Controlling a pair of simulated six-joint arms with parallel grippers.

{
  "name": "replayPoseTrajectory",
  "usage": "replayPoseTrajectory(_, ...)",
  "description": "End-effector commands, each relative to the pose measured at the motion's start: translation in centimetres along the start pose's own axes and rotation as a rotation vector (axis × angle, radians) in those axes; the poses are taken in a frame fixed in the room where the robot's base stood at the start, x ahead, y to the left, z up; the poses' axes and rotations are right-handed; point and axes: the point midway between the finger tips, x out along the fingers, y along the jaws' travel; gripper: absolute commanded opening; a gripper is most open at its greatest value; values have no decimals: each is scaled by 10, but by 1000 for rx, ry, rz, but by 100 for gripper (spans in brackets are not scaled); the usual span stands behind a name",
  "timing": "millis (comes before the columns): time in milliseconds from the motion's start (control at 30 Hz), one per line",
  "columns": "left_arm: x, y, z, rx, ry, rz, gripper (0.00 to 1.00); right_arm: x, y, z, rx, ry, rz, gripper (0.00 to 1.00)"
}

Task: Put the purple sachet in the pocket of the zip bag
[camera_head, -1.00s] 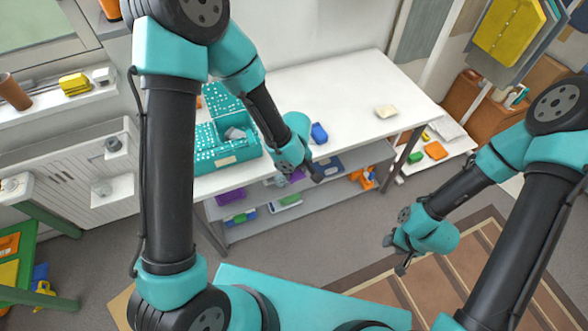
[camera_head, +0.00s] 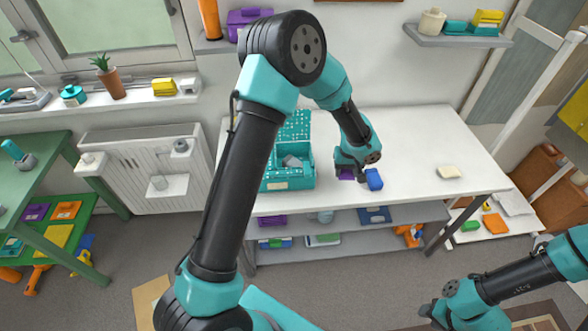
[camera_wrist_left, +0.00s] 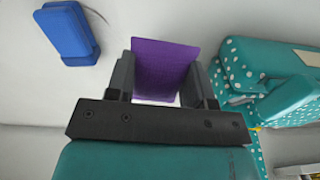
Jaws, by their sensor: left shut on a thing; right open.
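The purple sachet (camera_wrist_left: 163,68) is between the fingers of my left gripper (camera_wrist_left: 163,85) in the left wrist view. In the head view it shows as a small purple patch (camera_head: 345,174) beside my left gripper (camera_head: 356,172), over the table's front part. The teal, white-dotted zip bag (camera_head: 288,180) stands open on the table, left of this gripper and apart from it. Its dotted flap (camera_head: 295,125) is raised, and a grey thing shows inside. The bag also shows at right in the left wrist view (camera_wrist_left: 285,100). My right gripper (camera_head: 432,312) is open, low at the right, away from the table.
A blue block (camera_head: 374,179) lies on the white table (camera_head: 420,140) just right of my left gripper. A cream block (camera_head: 449,172) lies further right. The table between and behind them is clear. A shelf (camera_head: 340,243) with several items is below.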

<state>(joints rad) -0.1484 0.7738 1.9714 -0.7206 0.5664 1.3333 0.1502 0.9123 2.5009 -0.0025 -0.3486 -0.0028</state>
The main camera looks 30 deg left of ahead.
Motion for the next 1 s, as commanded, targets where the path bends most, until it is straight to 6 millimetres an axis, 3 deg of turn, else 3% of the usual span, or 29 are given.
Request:
replayPoseTrajectory(100, -6, 4, -20, 38, -2, 3, 25, 0, 0, 0, 0, 0, 0, 43)
replayPoseTrajectory(500, -27, 4, -70, 114, -9, 10, 25, 0, 0, 0, 0, 0, 0, 43)
replayPoseTrajectory(700, -41, -22, -88, -2, -13, 11, 25, 0, 0, 0, 0, 0, 0, 43)
replayPoseTrajectory(1000, -53, -68, -94, -264, -16, 9, 25, 0, 0, 0, 0, 0, 0, 43)
